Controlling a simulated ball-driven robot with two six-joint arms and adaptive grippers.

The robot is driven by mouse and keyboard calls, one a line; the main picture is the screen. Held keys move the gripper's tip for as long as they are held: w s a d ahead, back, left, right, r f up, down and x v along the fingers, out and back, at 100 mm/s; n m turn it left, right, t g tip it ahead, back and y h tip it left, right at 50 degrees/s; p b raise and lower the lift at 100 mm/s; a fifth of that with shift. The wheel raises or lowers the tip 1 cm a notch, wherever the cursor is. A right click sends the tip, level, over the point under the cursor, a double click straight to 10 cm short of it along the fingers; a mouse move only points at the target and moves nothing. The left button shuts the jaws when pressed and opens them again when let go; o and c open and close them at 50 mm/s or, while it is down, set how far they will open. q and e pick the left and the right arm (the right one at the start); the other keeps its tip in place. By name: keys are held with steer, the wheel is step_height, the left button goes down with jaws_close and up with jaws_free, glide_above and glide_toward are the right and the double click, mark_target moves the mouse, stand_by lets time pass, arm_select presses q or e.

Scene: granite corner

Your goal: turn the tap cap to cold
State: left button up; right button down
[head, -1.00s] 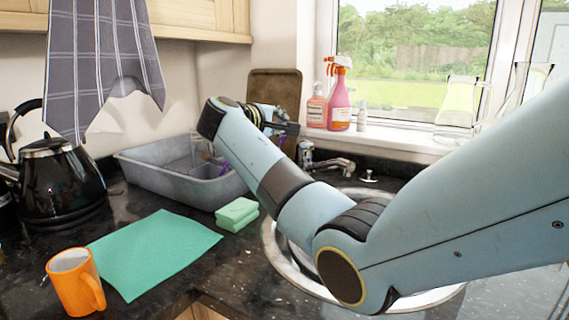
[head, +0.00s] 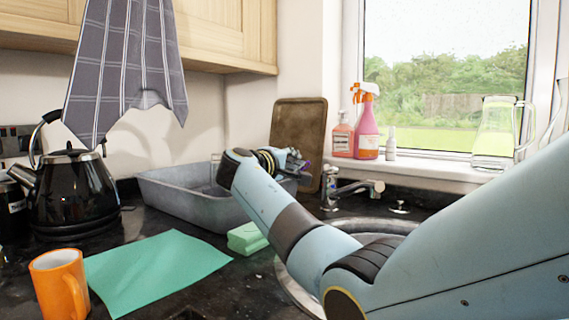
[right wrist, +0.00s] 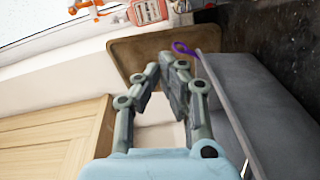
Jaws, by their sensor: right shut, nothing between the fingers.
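The chrome tap (head: 350,189) stands at the back of the round sink, with its spout pointing right. Its cap (head: 329,171) is at the top of the tap's left end; it is too small to tell how it is turned. My right gripper (head: 297,163) is left of the tap and a little higher in the picture, apart from it, over the end of the grey basin. In the right wrist view the same gripper (right wrist: 160,75) has its fingers together and empty, before the brown board. The tap does not show there. My left gripper is not in view.
A grey basin (head: 180,195) and a brown board (head: 298,125) are near the right gripper. A purple loop (right wrist: 184,48) shows by the basin rim. A green sponge (head: 246,236), teal cloth (head: 150,270), orange mug (head: 58,285) and black kettle (head: 75,190) lie left.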

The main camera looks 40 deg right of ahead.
mark_target(327, 165)
steer(key=d, duration=0.1)
steer(key=s+d, duration=0.1)
steer(key=d, duration=0.1)
steer(key=s+d+f+p, duration=0.1)
steer(key=shift+s+d, duration=0.2)
steer(key=s+n+t+p, duration=0.1)
steer(key=s+d+t+y+p, duration=0.1)
steer(key=p, duration=0.1)
steer(key=s+n+t+p, duration=0.1)
steer(key=p, duration=0.1)
steer(key=shift+d+r+n+t+y, duration=0.2)
steer(key=shift+r+n+t+y, duration=0.05)
steer(key=shift+n+t+y, duration=0.05)
steer(key=shift+s+d+f, duration=0.2)
steer(key=shift+s+d, duration=0.05)
steer(key=shift+s, duration=0.15)
steer(key=shift+w, duration=0.1)
